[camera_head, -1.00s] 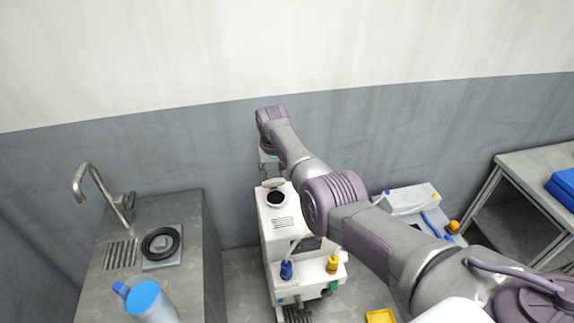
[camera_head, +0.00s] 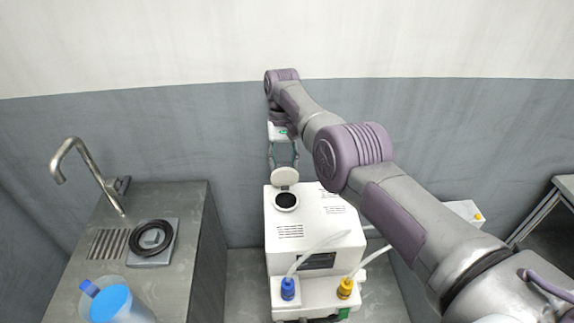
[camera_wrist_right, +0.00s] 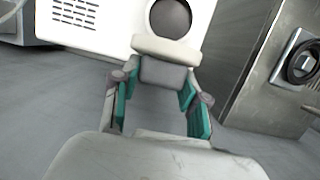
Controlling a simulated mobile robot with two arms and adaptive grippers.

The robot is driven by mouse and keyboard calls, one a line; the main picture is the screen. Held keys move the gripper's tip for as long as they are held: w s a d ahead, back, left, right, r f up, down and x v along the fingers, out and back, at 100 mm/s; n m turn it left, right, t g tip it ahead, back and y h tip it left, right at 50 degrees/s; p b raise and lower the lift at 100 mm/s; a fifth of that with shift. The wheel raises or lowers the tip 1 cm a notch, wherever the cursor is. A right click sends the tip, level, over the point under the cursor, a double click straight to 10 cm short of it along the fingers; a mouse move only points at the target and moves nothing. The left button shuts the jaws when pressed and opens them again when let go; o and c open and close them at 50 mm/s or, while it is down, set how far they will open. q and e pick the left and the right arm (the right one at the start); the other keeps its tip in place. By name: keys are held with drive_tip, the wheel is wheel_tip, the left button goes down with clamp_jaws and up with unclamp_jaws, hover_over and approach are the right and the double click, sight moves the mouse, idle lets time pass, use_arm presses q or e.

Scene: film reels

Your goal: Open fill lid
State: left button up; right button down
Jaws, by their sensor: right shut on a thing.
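The white machine (camera_head: 284,222) stands at the middle of the head view with its round dark fill opening (camera_head: 286,201) uncovered. The fill lid (camera_head: 284,177) is a white disc tilted up behind the opening, its inner face toward the head camera. My right gripper (camera_head: 284,160) reaches down behind the lid and is shut on it. In the right wrist view, the lid (camera_wrist_right: 165,49) is seen edge-on, with a grey block between the green-padded fingers of the gripper (camera_wrist_right: 157,85); the opening (camera_wrist_right: 170,17) lies beyond. My left gripper is not in view.
A steel counter (camera_head: 188,220) with a faucet (camera_head: 90,175), a black ring (camera_head: 151,238) and a blue-lidded jug (camera_head: 112,303) stands to the left. Blue (camera_head: 288,289) and yellow (camera_head: 345,288) connectors with hoses are on the machine's front. A wall is close behind.

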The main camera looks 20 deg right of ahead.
drive_tip(key=shift+s+f, duration=0.1)
drive_tip(key=shift+f, duration=0.1)
drive_tip(key=c, duration=0.6)
unclamp_jaws()
drive_tip(key=shift+o, duration=0.2)
drive_tip(key=shift+r, duration=0.1)
